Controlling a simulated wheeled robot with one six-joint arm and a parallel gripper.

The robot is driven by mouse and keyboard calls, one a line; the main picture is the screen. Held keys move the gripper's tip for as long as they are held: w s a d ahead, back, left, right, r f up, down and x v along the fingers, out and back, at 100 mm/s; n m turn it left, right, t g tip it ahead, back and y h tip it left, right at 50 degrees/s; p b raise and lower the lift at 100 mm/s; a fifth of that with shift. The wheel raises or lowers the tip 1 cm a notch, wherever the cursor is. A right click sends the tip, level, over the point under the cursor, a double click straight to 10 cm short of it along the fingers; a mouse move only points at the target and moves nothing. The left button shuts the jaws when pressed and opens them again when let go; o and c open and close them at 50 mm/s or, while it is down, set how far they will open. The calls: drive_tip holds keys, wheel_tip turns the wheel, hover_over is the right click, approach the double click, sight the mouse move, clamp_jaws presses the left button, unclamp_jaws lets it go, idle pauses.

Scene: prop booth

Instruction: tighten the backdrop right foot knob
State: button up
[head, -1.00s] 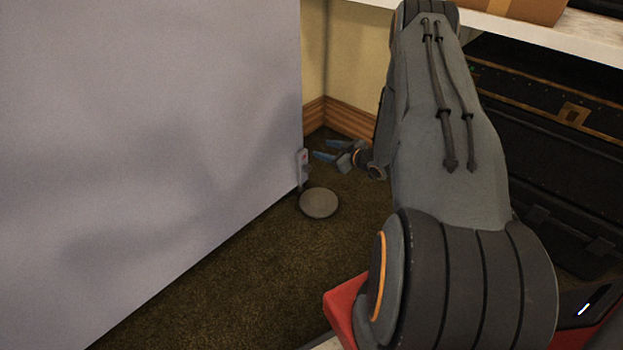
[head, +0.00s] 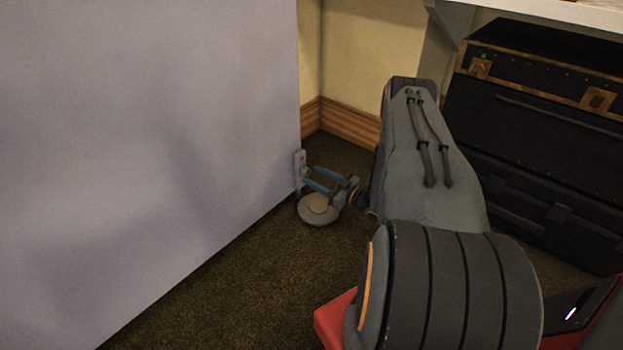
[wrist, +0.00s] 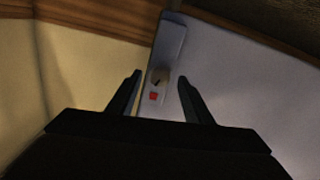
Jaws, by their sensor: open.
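The backdrop (head: 150,150) is a large pale lavender panel on the left of the head view. At its right edge stands a small grey upright bracket (head: 299,160) with a red mark, by a round grey foot disc (head: 311,216). In the wrist view the bracket (wrist: 174,38) carries a small round knob (wrist: 158,77) with a dark line, and a red square (wrist: 154,96) beside it. My gripper (head: 306,177) has blue fingers pointed at the bracket, over the disc. In the wrist view my open gripper (wrist: 160,77) has one finger on each side of the knob, with gaps visible.
Wooden skirting (head: 350,122) and a cream wall stand close behind the bracket. Black cases (head: 550,130) are stacked on the right, under a white shelf (head: 540,8). The brown carpet (head: 240,270) in front of the backdrop is clear.

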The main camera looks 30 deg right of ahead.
drive_tip(key=shift+x, duration=0.85)
drive_tip(key=shift+a, duration=0.1)
drive_tip(key=c, duration=1.1)
drive_tip(key=shift+o, duration=0.2)
